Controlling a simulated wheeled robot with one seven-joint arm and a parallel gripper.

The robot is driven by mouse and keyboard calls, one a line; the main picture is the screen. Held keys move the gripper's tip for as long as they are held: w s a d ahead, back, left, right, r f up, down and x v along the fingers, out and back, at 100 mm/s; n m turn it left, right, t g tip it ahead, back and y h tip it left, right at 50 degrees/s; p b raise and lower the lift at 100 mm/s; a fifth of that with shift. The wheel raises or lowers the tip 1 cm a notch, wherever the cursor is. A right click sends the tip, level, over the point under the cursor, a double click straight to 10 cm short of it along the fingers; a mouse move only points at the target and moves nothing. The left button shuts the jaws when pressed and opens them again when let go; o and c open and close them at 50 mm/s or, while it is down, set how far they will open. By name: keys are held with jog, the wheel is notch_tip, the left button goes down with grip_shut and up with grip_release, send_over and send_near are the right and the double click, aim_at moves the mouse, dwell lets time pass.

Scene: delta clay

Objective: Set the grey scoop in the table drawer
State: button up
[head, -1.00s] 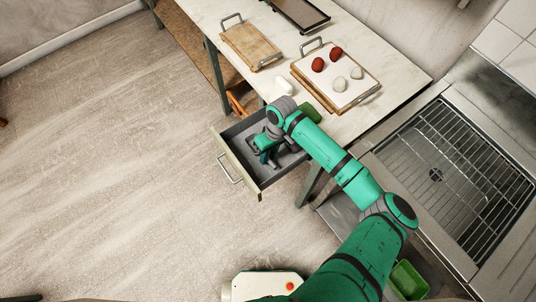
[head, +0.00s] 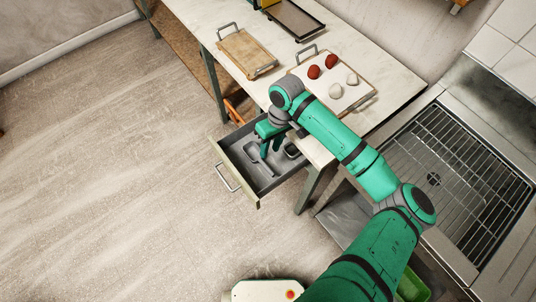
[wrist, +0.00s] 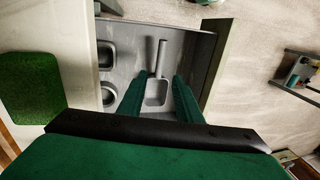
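The table drawer (head: 222,150) is pulled open below the worktop. The grey scoop (head: 257,163) lies flat on the drawer floor. In the wrist view the scoop (wrist: 157,92) has its square pan between and below my fingers, with its handle pointing away. My gripper (head: 271,147) is above the drawer, fingers pointing down. In the wrist view my gripper (wrist: 158,84) has its two green fingers spread, with nothing held between them. The scoop appears clear of both fingers, though the fingers overlap its edges in the picture.
Two small grey containers, one here (wrist: 106,55) and one nearer (wrist: 109,96), sit in the drawer beside the scoop. A wooden board (head: 247,53) and a board with red and pale lumps (head: 350,97) stand on the table.

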jog(key=shift+w+d+r, duration=0.1)
jog(key=shift+d+r, duration=0.05)
jog(key=shift+r, duration=0.8)
